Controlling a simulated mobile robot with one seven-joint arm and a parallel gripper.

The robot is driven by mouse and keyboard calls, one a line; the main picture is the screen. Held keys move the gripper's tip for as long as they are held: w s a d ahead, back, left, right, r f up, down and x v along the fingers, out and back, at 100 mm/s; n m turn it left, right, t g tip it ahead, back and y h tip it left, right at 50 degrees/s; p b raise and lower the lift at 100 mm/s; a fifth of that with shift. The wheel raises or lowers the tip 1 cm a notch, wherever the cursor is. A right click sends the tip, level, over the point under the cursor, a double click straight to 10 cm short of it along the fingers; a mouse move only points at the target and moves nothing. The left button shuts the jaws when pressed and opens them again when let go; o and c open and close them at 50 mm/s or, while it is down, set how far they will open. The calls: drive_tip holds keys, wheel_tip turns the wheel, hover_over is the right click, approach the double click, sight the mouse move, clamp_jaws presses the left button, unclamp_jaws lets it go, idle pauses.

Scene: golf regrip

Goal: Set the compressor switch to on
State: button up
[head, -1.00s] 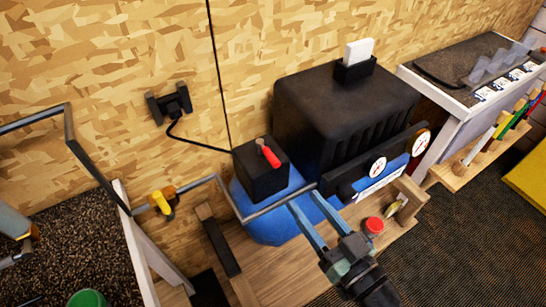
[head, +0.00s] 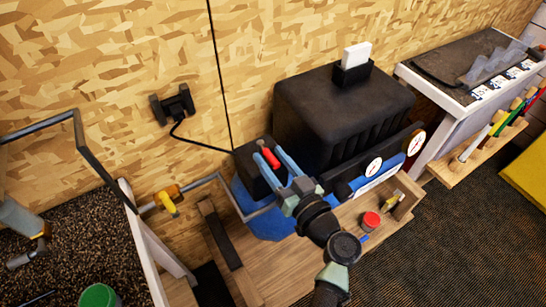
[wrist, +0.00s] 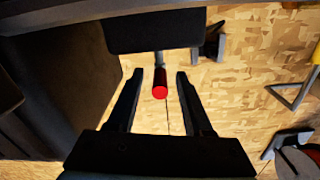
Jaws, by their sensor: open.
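The compressor has a black motor housing (head: 340,105) over a blue tank (head: 262,222). A black switch box (head: 246,165) stands at its left end. Its red-tipped switch lever (head: 269,158) points up and out from the box. My gripper (head: 268,154) is open with its fingertips at the lever. In the wrist view the red lever end (wrist: 160,90) lies between the two open fingers (wrist: 160,73), with a gap on each side. The fingers partly cover the box in the head view. I cannot read any on or off mark.
A dark wall outlet (head: 173,104) with a black cable is left of the box. A workbench (head: 490,62) stands at the right.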

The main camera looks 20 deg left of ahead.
clamp_jaws()
idle(1.4)
